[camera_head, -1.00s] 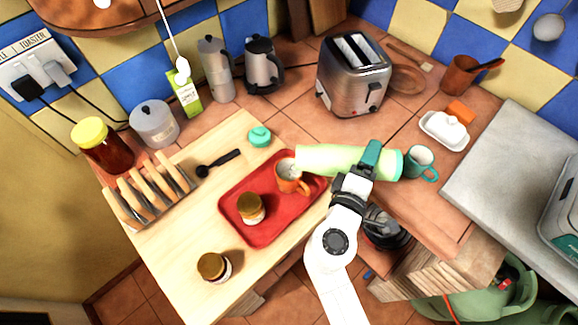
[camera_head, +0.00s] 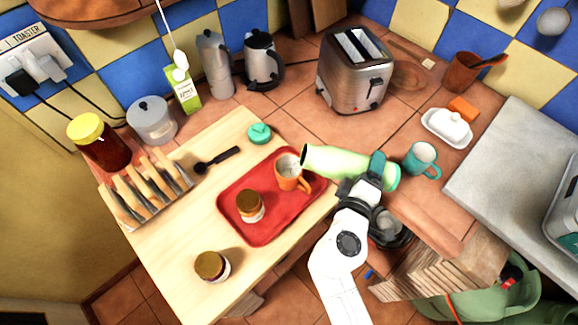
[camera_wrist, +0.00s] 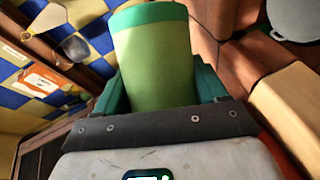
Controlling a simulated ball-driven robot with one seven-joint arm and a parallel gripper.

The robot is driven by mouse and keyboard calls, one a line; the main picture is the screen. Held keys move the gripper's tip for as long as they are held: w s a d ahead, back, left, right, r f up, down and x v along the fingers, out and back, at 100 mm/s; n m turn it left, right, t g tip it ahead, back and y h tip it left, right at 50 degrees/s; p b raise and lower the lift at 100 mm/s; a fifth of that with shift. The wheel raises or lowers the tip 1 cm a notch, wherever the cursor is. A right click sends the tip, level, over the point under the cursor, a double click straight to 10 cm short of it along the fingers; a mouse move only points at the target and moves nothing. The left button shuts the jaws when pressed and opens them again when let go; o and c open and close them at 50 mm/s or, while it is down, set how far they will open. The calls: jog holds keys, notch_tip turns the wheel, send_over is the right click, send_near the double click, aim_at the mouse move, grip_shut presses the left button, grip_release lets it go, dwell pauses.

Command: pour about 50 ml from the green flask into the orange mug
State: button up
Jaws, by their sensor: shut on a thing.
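The green flask (camera_head: 338,162) is held tilted, nearly on its side. Its open mouth points left, just right of and above the orange mug (camera_head: 291,172) in the head view. My gripper (camera_head: 376,170) is shut around the flask near its base. The flask (camera_wrist: 152,62) fills the middle of the wrist view between the green fingers of my gripper (camera_wrist: 160,88). The mug stands upright on the red tray (camera_head: 262,229), with pale contents showing inside. No stream from the flask is visible. The flask's mouth is hidden in the wrist view.
A small brown-lidded jar (camera_head: 250,205) shares the tray; another jar (camera_head: 212,266) stands on the wooden board (camera_head: 177,258). A teal lid (camera_head: 259,133) and a black scoop (camera_head: 217,160) lie behind. A teal mug (camera_head: 422,159) stands close right of the flask. The toaster (camera_head: 354,70) is farther back.

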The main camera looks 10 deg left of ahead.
jog(key=shift+a+f+m+g+y, duration=0.3)
jog(key=shift+a+m+y, duration=0.1)
jog(key=shift+m, duration=0.4)
dwell(1.4)
